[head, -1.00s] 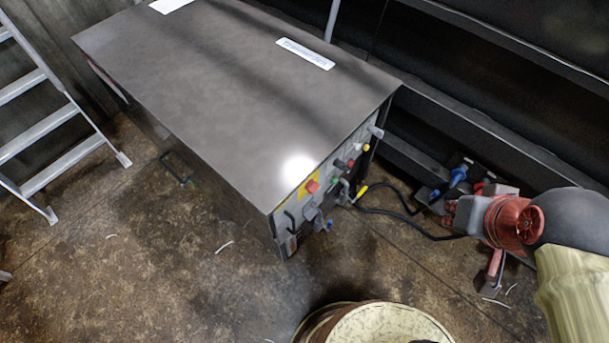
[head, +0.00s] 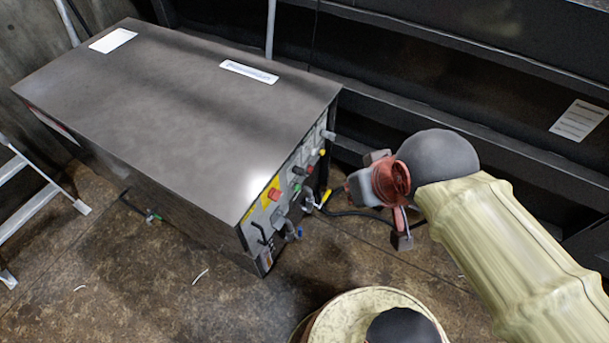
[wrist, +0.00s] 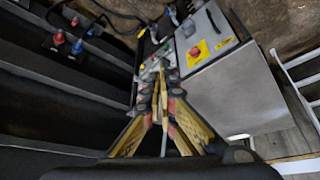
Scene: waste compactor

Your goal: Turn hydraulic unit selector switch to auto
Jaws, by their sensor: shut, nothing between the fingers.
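The hydraulic unit is a dark grey cabinet (head: 185,95) at left in the head view. Its control panel (head: 287,200) is on the right-hand end face, with a red button on a yellow plate (head: 274,194), a green button (head: 297,187) and a black knob (head: 300,171). The panel also shows in the wrist view (wrist: 226,48). I cannot tell which knob is the selector switch or where it points. My gripper (head: 358,188) is to the right of the panel, apart from it. In the wrist view the fingers (wrist: 160,66) meet at the tips, empty, hiding part of the panel.
Dark cables (head: 350,212) run from the panel past my gripper. A ladder (head: 30,205) stands at the left. A dark ribbed wall (head: 450,65) runs behind the cabinet. Blue and red plugs (wrist: 70,42) show in the wrist view. The floor before the cabinet is mostly clear.

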